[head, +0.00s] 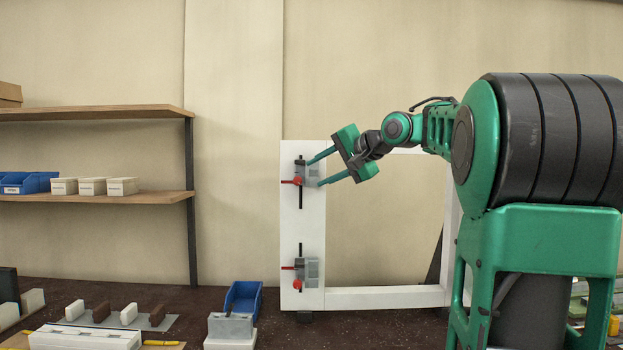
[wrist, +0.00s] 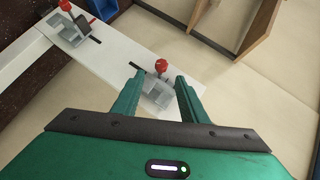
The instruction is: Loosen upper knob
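The upper red knob (head: 297,181) sits on the upper grey clamp (head: 311,174), on the left upright of a white frame (head: 312,223). In the wrist view the upper knob (wrist: 161,66) shows between and slightly beyond my fingertips. My gripper (head: 315,173) is open, with its two green fingers apart on either side of the upper clamp's area. In the wrist view my gripper (wrist: 159,78) holds nothing. I cannot tell whether a finger touches the clamp. A lower clamp with a red knob (head: 299,261) sits below on the same upright; this knob (wrist: 65,5) also shows at the wrist view's top left.
A wooden shelf (head: 95,197) with blue bins and white boxes stands at the left. A blue bin (head: 243,300) and a grey-white block (head: 231,328) stand on the dark bench (head: 370,318) near the frame's foot. The space inside the frame is open.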

